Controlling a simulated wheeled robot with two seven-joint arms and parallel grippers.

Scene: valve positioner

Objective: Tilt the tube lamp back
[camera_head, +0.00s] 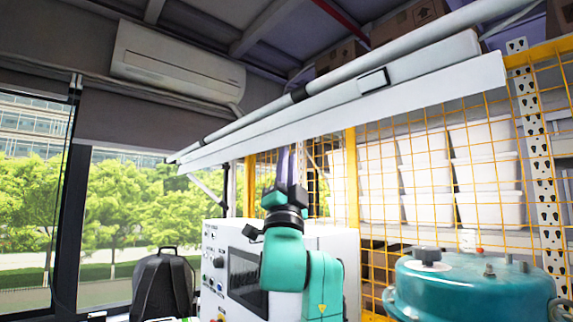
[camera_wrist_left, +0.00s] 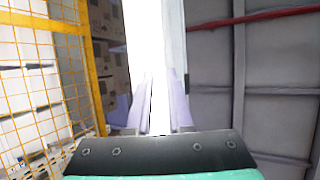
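The tube lamp (camera_head: 345,108) is a long white fixture. It runs slantwise from the lower left to the upper right of the head view, under a grey rail. In the left wrist view the lamp (camera_wrist_left: 143,40) is a bright strip running away ahead of the fingers. My left gripper (camera_head: 284,158) points up, with its pale lilac fingers at the lamp's lower edge. In the left wrist view the gripper (camera_wrist_left: 158,105) has its fingers apart, with the bright strip showing between them. Whether they touch the lamp cannot be told. My right gripper is not in view.
A white control cabinet (camera_head: 222,270) stands behind my left arm. A yellow wire mesh (camera_head: 395,160) and white bins (camera_head: 485,170) are at the right. A teal round machine (camera_head: 470,290) is at the lower right. A backpack (camera_head: 162,285) is by the window. An air conditioner (camera_head: 178,65) hangs upper left.

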